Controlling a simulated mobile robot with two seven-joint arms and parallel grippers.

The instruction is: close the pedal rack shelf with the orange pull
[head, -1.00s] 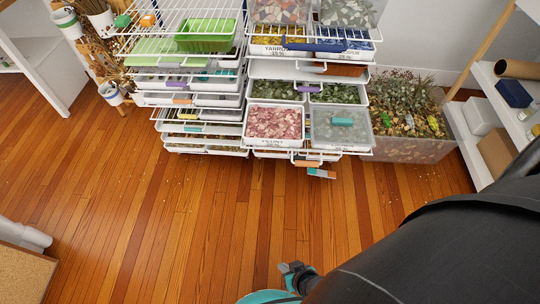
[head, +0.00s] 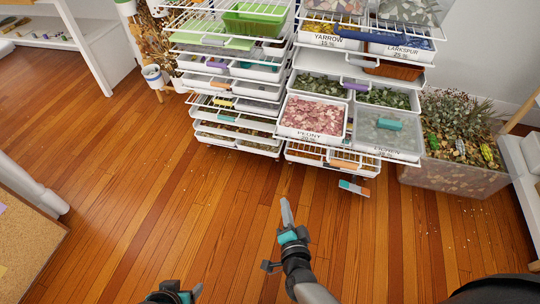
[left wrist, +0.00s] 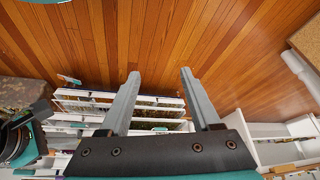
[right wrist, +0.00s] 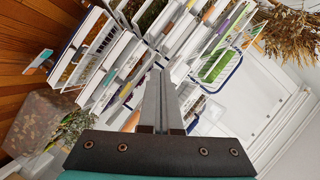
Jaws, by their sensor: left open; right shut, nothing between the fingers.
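The white wire rack (head: 330,158) stands ahead, with stacked shelves of petal bins. An orange pull (head: 343,164) is on the front of its lowest right shelf, partly under the peony bin (head: 313,116) and the lichen bin (head: 388,132). Another orange pull (head: 221,85) shows in the left stack. My right gripper (head: 285,203) is shut and empty above the floor, in front of the rack and apart from it; its closed fingers show in the right wrist view (right wrist: 160,73). My left gripper (left wrist: 157,74) is open and empty; only part of it shows at the head view's bottom edge.
A striped card (head: 354,188) lies on the floor before the rack. A planter of dried plants (head: 455,178) stands right of the rack. A cork board (head: 22,245) is at lower left and a white shelf unit (head: 95,45) at upper left.

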